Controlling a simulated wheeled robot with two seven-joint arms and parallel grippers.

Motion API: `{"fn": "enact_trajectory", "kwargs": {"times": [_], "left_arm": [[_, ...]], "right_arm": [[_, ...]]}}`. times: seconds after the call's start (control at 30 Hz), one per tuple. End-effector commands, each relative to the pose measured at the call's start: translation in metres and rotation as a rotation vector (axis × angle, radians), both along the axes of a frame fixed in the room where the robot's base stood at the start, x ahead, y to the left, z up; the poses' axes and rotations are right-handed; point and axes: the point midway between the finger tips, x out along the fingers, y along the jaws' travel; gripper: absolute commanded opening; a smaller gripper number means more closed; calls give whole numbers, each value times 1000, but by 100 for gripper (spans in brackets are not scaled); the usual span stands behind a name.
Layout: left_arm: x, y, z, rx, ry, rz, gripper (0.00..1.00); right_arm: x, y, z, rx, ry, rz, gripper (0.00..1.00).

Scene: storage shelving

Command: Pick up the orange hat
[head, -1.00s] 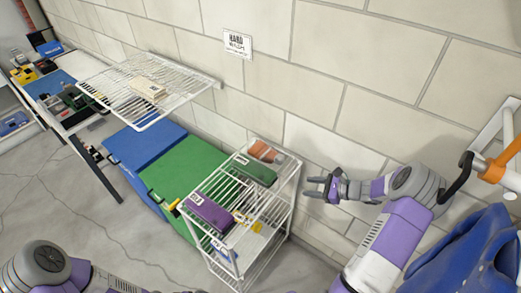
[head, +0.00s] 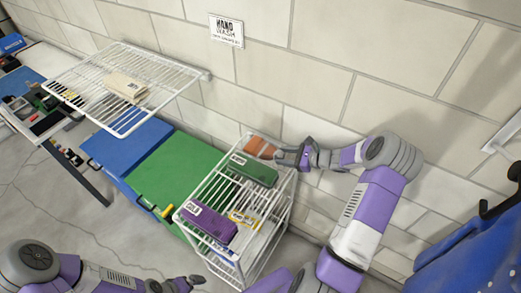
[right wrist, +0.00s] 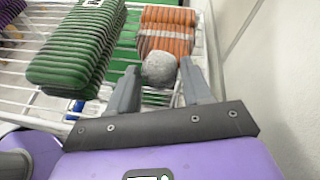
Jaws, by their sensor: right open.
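The orange hat (head: 259,146), ribbed with a pale stripe, lies at the back end of the white wire rack's top shelf. In the right wrist view the orange hat (right wrist: 167,37) has a grey pom-pom (right wrist: 159,68) at its near end. My right gripper (head: 284,157) is at the hat's right side in the head view. In the wrist view my right gripper (right wrist: 158,80) is open, with a finger on either side of the pom-pom. I cannot tell whether they touch it. My left gripper (head: 188,284) is low in the head view, away from the rack.
A green ribbed item (head: 252,169) lies close beside the hat, with a purple one (head: 208,223) further forward on the white wire rack (head: 239,262). The block wall (head: 325,85) stands close behind. A wire wall shelf (head: 88,85) holds a beige item (head: 126,87).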

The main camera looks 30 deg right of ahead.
Motion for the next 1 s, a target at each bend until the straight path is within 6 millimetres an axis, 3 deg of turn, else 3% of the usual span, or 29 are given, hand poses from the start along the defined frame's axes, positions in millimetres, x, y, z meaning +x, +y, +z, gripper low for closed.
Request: {"fn": "enact_trajectory", "kwargs": {"times": [0.3,0.57,0.83,1.0], "left_arm": [[0,0,-1,0,0,0,100],[0,0,-1,0,0,0,100],[0,0,-1,0,0,0,100],[0,0,5,0,0,0,100]], "right_arm": [[6,4,-3,-2,1,0,49],[6,4,-3,-2,1,0,12],[6,5,-1,-1,0,0,12],[4,8,10,-2,-1,0,12]]}}
